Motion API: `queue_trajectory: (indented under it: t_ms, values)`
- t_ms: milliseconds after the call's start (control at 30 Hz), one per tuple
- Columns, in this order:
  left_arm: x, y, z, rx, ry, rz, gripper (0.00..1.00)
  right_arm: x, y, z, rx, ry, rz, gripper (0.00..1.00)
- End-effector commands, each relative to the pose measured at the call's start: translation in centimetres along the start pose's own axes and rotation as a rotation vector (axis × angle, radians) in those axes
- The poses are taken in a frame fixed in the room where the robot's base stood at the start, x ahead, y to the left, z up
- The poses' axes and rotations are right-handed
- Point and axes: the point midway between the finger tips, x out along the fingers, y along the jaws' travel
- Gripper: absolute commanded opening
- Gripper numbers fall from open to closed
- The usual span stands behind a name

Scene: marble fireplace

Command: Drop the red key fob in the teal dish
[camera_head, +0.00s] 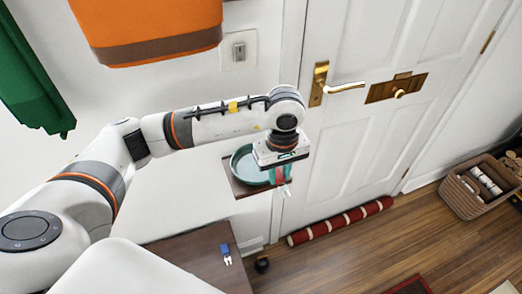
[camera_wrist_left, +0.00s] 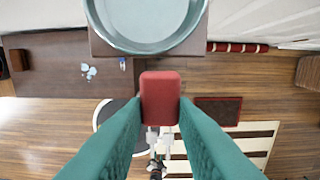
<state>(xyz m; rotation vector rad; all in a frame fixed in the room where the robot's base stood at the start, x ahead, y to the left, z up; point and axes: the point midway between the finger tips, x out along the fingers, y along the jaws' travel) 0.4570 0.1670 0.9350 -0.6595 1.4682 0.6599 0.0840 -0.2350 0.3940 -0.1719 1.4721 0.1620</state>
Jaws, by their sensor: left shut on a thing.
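The teal dish (camera_head: 244,168) sits on a small brown wall shelf (camera_head: 247,191) beside the door. My left gripper (camera_head: 281,174) is at the right side of the dish in the head view and covers part of it. The dish also shows at the top of the left wrist view (camera_wrist_left: 145,46), and looks empty where visible. The teal fingers (camera_wrist_left: 160,108) are shut on the red key fob (camera_wrist_left: 160,88), with metal keys hanging below it. The fob appears beside the dish rim, not over its middle. My right gripper is out of view.
A blue-tagged key (camera_head: 225,254) lies on a lower dark wooden surface (camera_head: 190,248). The white door has a brass handle (camera_head: 338,88) to the right. A red striped draught stopper (camera_head: 340,220) lies along its base. A wicker basket (camera_head: 470,195) stands far right.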

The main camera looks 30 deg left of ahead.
Motion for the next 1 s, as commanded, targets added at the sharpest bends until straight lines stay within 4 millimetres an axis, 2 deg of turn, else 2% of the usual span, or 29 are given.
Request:
queue_trajectory:
  t_ms: [33, 200, 500, 600, 867, 1000]
  values:
    - [-0.4, 0.1, 1.5, -0.008, -0.001, 0.003, 0.02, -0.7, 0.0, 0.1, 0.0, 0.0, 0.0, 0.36]
    - [-0.3, 0.1, 6.0, -0.006, 0.0, 0.002, 0.02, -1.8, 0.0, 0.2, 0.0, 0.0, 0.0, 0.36]
    - [-0.2, 0.1, 12.4, -0.003, 0.001, 0.001, 0.02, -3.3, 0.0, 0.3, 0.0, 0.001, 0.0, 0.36]
    - [1.6, 0.1, 12.1, 0.002, 0.004, 0.004, 0.02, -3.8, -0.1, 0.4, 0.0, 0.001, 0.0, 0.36]
    - [3.9, 0.0, 12.1, 0.002, 0.002, 0.002, 0.02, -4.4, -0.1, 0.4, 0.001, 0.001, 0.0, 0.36]
    - [6.1, 0.0, 12.1, 0.002, 0.004, 0.003, 0.02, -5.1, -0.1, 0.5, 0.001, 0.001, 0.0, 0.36]
